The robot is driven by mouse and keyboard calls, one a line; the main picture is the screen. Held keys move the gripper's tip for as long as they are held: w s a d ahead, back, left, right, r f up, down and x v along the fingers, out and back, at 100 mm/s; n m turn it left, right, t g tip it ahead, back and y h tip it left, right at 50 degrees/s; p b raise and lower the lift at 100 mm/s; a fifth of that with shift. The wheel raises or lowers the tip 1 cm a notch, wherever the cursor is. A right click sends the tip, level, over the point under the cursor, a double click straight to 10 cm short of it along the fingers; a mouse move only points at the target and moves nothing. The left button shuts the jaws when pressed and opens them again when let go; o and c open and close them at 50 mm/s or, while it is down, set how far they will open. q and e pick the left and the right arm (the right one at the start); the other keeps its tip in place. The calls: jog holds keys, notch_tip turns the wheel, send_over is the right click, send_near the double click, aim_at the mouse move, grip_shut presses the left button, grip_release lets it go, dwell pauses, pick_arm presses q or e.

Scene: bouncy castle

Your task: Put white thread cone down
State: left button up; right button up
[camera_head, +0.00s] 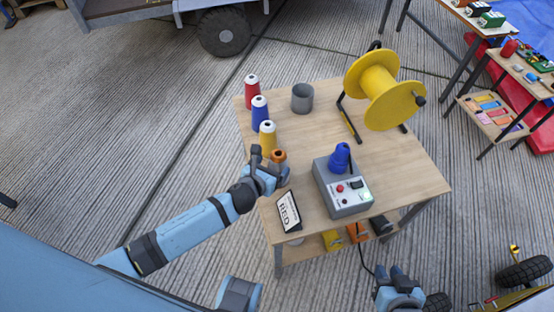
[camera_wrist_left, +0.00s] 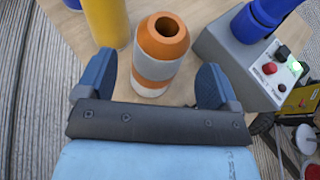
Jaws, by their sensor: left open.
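A thread cone with an orange top and whitish and orange bands (camera_wrist_left: 158,52) stands upright on the wooden table between the spread fingers of my left gripper. In the head view its orange top (camera_head: 278,155) shows, and the gripper hides much of the rest. My left gripper (camera_head: 267,165) is open around the cone; a gap shows at the fingers in the wrist view. Yellow (camera_head: 267,135), blue (camera_head: 260,112) and red (camera_head: 252,92) thread cones stand in a row behind it. My right gripper (camera_head: 394,272) is low, in front of the table; its opening is unclear.
A grey box with a blue cone-shaped top and buttons (camera_head: 343,195) stands right of the cone. A "RED" card (camera_head: 288,211) lies near the front edge. A grey cup (camera_head: 302,98) and a large yellow spool (camera_head: 385,90) are at the back. The table's middle (camera_head: 310,140) is clear.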

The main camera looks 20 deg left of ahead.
pick_arm(q)
jog(key=s+n+g, duration=0.1)
jog(key=s+n, duration=0.9)
jog(key=n, duration=0.7)
jog(key=s+a+n+g, duration=0.1)
jog(key=s+n, duration=0.9)
jog(key=n, duration=0.8)
jog(key=shift+a+r+n+g+h, duration=0.3)
jog(key=shift+r+g, duration=0.1)
jog(key=shift+r, duration=0.05)
